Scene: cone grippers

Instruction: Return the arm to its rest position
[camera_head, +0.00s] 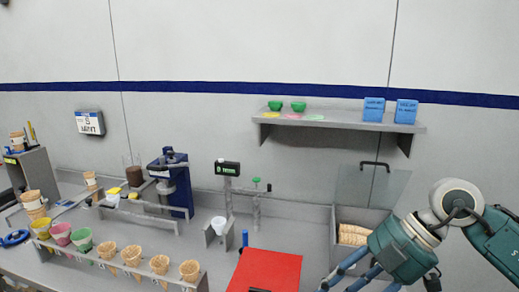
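My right arm comes in from the right edge, and its teal gripper (340,284) points down and left at the lower right. Its blue fingers are spread apart, with nothing visible between them. The ends of the fingers reach the bottom edge of the picture, so the tips are partly cut off. The gripper is in front of the right part of the counter, to the right of a red panel (268,270). My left gripper is not in view.
A rack (110,262) holds several cones at the lower left. An open bin (345,216) with tan items stands behind my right gripper. A wall shelf (340,122) carries green bowls and blue boxes. A blue machine (172,185) and a dispenser (227,168) stand along the back.

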